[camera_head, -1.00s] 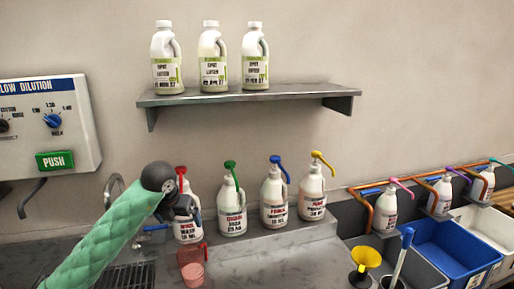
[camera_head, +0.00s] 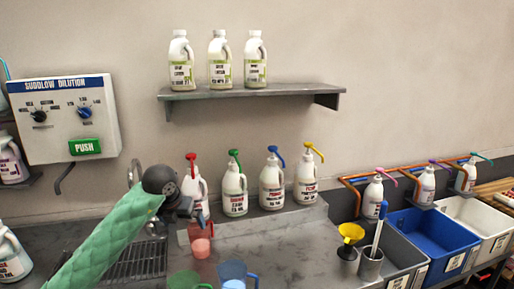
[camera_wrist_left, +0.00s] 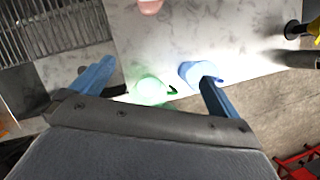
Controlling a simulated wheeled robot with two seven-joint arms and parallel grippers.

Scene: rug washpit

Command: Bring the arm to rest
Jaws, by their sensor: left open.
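My left arm, in a green quilted sleeve, comes in from the lower left. My left gripper (camera_head: 188,212) is in front of the red-pump bottle (camera_head: 195,192) and hides part of it; I cannot tell if they touch. In the left wrist view its blue fingers are spread apart (camera_wrist_left: 157,88) with nothing held between them. A green jug (camera_wrist_left: 152,88) and a blue jug (camera_wrist_left: 195,72) show below and beyond the fingers. My right gripper is not in view.
Bottles with green (camera_head: 234,195), blue (camera_head: 272,188) and yellow (camera_head: 306,185) pumps line the counter's back. A red jug (camera_head: 201,230) stands near the gripper. A drain grate (camera_head: 140,262) lies left. A wall shelf (camera_head: 250,93) is above. Blue and white bins stand right.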

